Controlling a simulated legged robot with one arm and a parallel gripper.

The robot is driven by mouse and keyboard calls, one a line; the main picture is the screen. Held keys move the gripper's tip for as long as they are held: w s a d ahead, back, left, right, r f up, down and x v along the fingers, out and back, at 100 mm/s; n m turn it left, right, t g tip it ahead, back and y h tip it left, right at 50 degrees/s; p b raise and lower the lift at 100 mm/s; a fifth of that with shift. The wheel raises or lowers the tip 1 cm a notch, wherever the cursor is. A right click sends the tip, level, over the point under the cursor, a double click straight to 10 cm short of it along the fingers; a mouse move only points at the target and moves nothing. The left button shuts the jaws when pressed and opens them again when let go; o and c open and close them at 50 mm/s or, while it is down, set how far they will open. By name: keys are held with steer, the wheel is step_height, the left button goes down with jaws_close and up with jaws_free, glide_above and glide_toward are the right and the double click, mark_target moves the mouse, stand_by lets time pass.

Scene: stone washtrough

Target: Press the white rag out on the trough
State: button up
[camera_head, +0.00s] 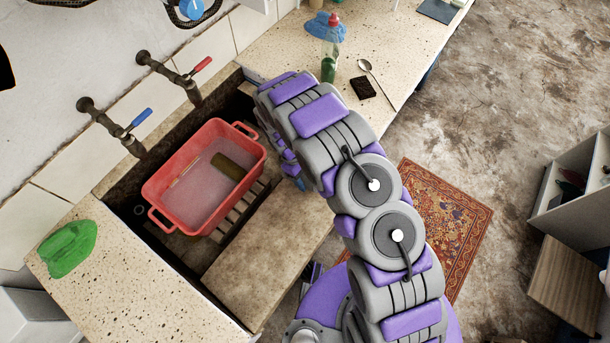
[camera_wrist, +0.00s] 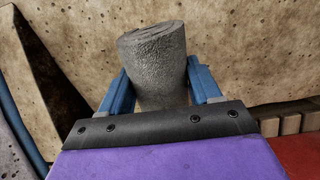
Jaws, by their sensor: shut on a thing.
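A grey-white rolled rag (camera_wrist: 152,65) stands between the two blue fingers of my gripper (camera_wrist: 158,70) in the wrist view. The fingers are shut on its sides, and its rolled end points away from the wrist. The stone trough (camera_head: 262,255) is at the left in the head view, with a flat tan slab at its front. Pitted tan stone (camera_wrist: 240,45) fills the background behind the rag in the wrist view. In the head view my arm hides the rag and most of my gripper; only a bit of blue shows by the slab. Contact between rag and stone cannot be told.
A red tub (camera_head: 160,190) of cloudy water sits in the trough, with an olive roll (camera_head: 233,166) in it. Two taps (camera_head: 185,80) overhang it. A green bottle (camera_head: 329,60) and spoon (camera_head: 372,75) are on the far counter.

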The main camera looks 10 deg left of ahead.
steer(key=shift+d, duration=0.8)
steer(key=shift+s+a+f, duration=0.1)
steer(key=shift+a+f, duration=0.35)
steer(key=shift+d+f, duration=0.15)
steer(key=shift+d, duration=0.35)
steer(key=shift+s+a, duration=0.1)
steer(key=shift+a, duration=0.05)
steer(key=shift+s+d+f, duration=0.15)
steer(key=shift+d+f, duration=0.05)
steer(key=shift+f, duration=0.05)
stand_by(1.5)
steer(key=shift+r, duration=0.1)
steer(key=shift+p+v, duration=1.05)
steer(key=shift+v, duration=0.85)
steer(key=shift+p+v, duration=0.75)
steer(key=shift+v, duration=1)
